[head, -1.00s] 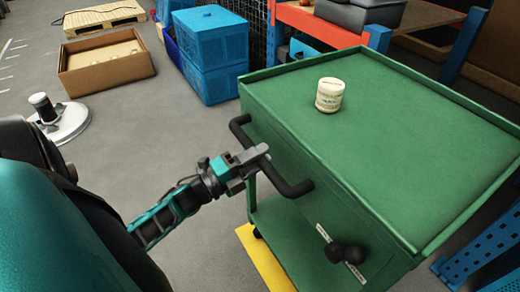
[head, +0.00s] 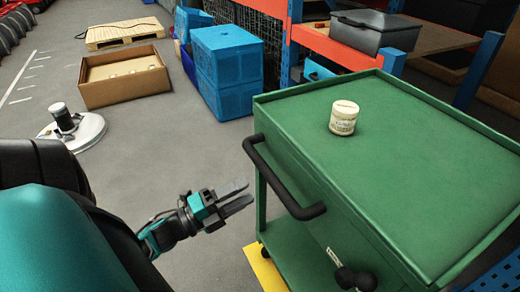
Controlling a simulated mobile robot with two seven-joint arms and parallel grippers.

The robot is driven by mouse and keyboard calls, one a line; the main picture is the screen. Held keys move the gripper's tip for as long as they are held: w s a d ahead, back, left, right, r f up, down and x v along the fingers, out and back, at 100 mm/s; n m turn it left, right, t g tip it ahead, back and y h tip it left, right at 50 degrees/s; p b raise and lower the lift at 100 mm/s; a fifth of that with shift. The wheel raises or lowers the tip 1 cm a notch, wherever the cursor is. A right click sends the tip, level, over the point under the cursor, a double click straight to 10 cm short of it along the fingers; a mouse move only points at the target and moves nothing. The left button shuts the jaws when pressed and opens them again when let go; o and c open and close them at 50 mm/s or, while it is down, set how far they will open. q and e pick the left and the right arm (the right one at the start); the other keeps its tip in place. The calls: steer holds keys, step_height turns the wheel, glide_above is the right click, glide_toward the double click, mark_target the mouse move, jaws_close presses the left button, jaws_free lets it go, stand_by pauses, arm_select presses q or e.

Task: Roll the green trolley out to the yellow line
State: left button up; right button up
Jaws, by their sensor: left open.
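The green trolley (head: 400,155) stands at the right, with a white jar (head: 343,118) upright on its top. Its black handle (head: 284,180) is on the side facing my left arm. A strip of yellow (head: 263,268) shows on the floor under the trolley's near left corner; the rest of it is hidden. My left gripper (head: 238,196) is open and empty, to the left of the handle and apart from it, fingers pointing towards it. My right gripper is not in view.
Blue crates (head: 226,70) and an open cardboard box (head: 123,77) stand behind on the left, with a wooden pallet (head: 124,33) beyond. A white round base (head: 75,132) sits on the floor. An orange and blue rack (head: 335,45) stands behind the trolley.

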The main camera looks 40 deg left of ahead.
arm_select(q)
steer(key=shift+v, duration=2.4)
